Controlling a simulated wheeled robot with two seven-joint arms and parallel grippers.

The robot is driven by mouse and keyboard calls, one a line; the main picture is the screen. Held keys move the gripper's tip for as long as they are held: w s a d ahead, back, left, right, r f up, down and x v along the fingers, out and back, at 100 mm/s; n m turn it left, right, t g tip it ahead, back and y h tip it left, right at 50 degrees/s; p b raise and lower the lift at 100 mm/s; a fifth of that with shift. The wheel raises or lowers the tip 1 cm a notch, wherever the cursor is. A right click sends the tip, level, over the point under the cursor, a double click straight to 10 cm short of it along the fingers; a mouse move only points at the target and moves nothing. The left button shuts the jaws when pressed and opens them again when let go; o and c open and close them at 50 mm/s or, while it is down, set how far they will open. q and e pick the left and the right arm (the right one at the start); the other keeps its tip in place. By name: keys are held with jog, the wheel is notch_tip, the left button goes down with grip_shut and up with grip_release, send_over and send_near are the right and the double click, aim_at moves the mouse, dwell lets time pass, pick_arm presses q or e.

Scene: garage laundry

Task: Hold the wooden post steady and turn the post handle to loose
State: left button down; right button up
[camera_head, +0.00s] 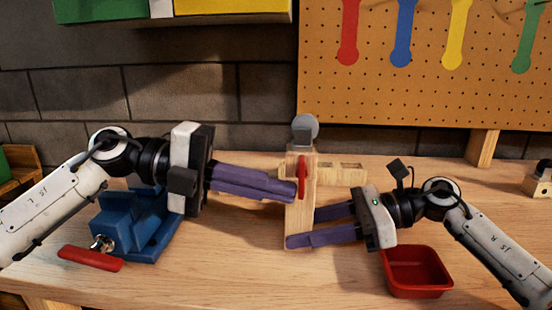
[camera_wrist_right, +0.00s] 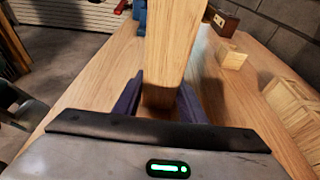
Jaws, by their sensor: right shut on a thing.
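The wooden post (camera_head: 299,225) stands upright on the bench, with a round grey disc on top. The red post handle (camera_head: 302,177) is on its front near the top and points roughly up and down. My right gripper (camera_head: 286,228) is shut on the lower part of the post. In the right wrist view the post (camera_wrist_right: 170,55) stands between the purple fingers (camera_wrist_right: 160,98). My left gripper (camera_head: 296,191) reaches in from the left, its fingertips beside the handle. Its fingers lie close together in the picture, and any gap or contact with the handle cannot be made out.
A blue vise (camera_head: 160,235) with a red handle (camera_head: 90,258) stands under my left arm. A red tray (camera_head: 416,272) sits in front of my right gripper. A wooden piece (camera_head: 340,172) lies behind the post. The pegboard (camera_head: 420,95) backs the bench, whose front middle is clear.

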pick_arm(q)
jog(key=shift+d+f, duration=1.1)
dwell(1.1)
